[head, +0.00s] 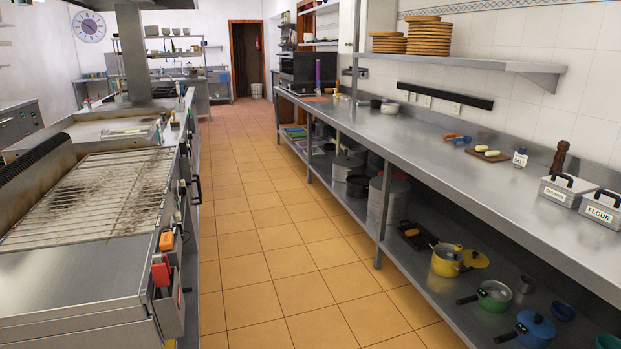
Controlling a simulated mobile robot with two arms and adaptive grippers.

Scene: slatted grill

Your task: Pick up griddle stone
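The slatted grill (95,187) is at the left, with brown, charred-looking marks on its bars. A small orange block-like object (166,241) is at the grill's right front edge; I cannot tell whether it is the griddle stone. Just below it, a red-handled tool (160,272) stands in a metal holder (171,310) on the grill's side. A flat griddle surface (100,133) lies behind the grill, with small items at its right end. Neither of my grippers is in view.
A tiled aisle (265,225) runs clear between the grill line and a long steel counter (440,165) on the right. Pots, including a yellow pot (446,262), stand on its lower shelf. Labelled containers (601,209) stand on top. A dark doorway (248,58) is at the back.

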